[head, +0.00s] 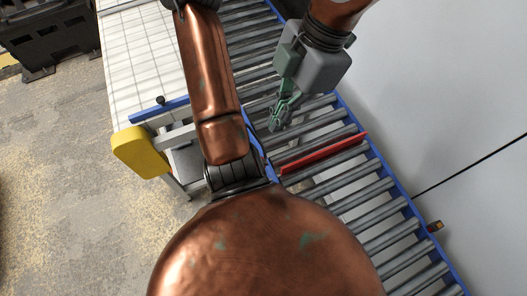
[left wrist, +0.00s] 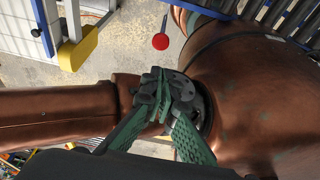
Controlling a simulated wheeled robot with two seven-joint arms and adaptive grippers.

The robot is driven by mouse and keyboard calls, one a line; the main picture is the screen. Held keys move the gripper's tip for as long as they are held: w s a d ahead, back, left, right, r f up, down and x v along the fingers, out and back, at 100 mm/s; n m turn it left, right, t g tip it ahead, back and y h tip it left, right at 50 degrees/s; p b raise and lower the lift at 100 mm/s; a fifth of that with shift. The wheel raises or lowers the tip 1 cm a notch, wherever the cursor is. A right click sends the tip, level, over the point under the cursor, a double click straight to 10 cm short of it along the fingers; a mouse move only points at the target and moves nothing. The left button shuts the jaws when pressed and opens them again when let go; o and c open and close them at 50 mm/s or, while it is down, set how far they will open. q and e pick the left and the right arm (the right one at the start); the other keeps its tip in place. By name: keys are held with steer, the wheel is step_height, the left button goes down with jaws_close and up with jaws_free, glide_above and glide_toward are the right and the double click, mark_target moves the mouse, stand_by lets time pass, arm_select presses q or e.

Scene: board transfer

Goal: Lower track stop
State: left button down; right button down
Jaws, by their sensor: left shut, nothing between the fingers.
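A red bar (head: 322,152) lies across the roller conveyor (head: 369,191), between rollers; I take it to be the track stop. Whether it is raised or lowered I cannot tell. My left gripper (head: 277,122) is above the rollers, up and left of the red bar in the head view, apart from it. Its green fingers are shut and empty, also in the left wrist view (left wrist: 161,82). A round red knob (left wrist: 160,41) on a thin stem shows beyond the fingertips there, not touching them. My right gripper is not in view.
A white gridded table (head: 135,65) with a blue edge rail (head: 158,111) and a yellow end piece (head: 141,150) stands left of the conveyor. A black crate (head: 50,38) is at the far left. A pale wall (head: 450,90) borders the conveyor's right side.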

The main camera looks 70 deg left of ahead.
arm_select(q)
steer(key=x, duration=0.4)
steer(key=b+x, duration=0.1)
steer(key=x, duration=0.7)
steer(key=shift+w+a+f+b, duration=0.1)
steer(key=shift+w+f+b, duration=0.2)
steer(key=shift+f, duration=0.2)
steer(key=shift+s+f, duration=0.1)
steer(key=shift+f, duration=0.45)
